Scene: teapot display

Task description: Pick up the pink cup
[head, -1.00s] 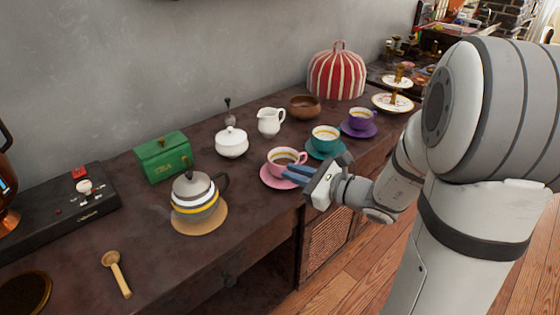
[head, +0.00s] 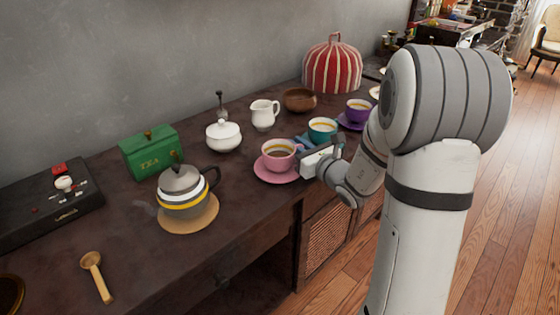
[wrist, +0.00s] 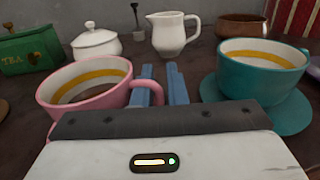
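The pink cup (head: 278,155) stands upright on its pink saucer (head: 262,172), with dark liquid inside. In the wrist view the pink cup (wrist: 85,100) is at the left, its handle on the right side beside my left finger. My gripper (head: 303,142) is at the right of the pink cup, between it and the teal cup (head: 322,129). In the wrist view my gripper (wrist: 161,75) has two blue fingers with a gap between them. The handle overlaps the left finger; I cannot tell whether they touch.
The teal cup stands close at the right on its teal saucer (wrist: 210,88). Behind are a white sugar bowl (head: 223,137), a white jug (head: 264,116) and a wooden bowl (head: 299,101). The grey teapot (head: 181,191) stands left on a round mat. A purple cup (head: 358,109) is farther right.

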